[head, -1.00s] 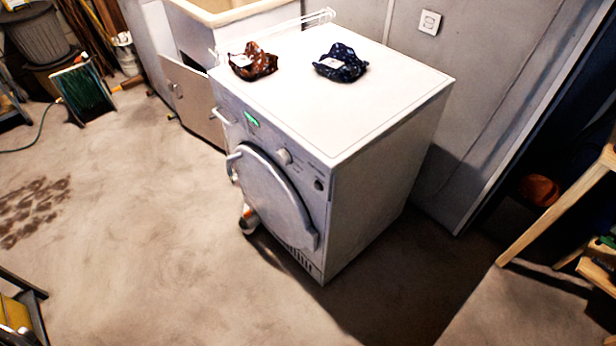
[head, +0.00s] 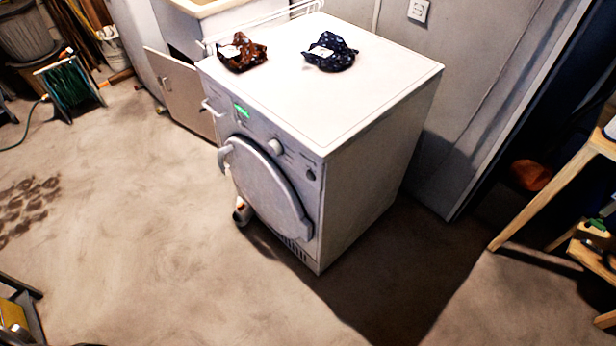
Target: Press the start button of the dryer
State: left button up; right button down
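The white dryer (head: 385,165) stands in the middle of the head view, turned at an angle. I cannot read the panel's labels. Neither of my grippers shows in the head view.
A brown cloth bundle (head: 242,52) and a dark blue one (head: 330,52) lie on the dryer. A sink cabinet with an open door (head: 180,92) stands behind left. A wooden stand (head: 548,200) is at right.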

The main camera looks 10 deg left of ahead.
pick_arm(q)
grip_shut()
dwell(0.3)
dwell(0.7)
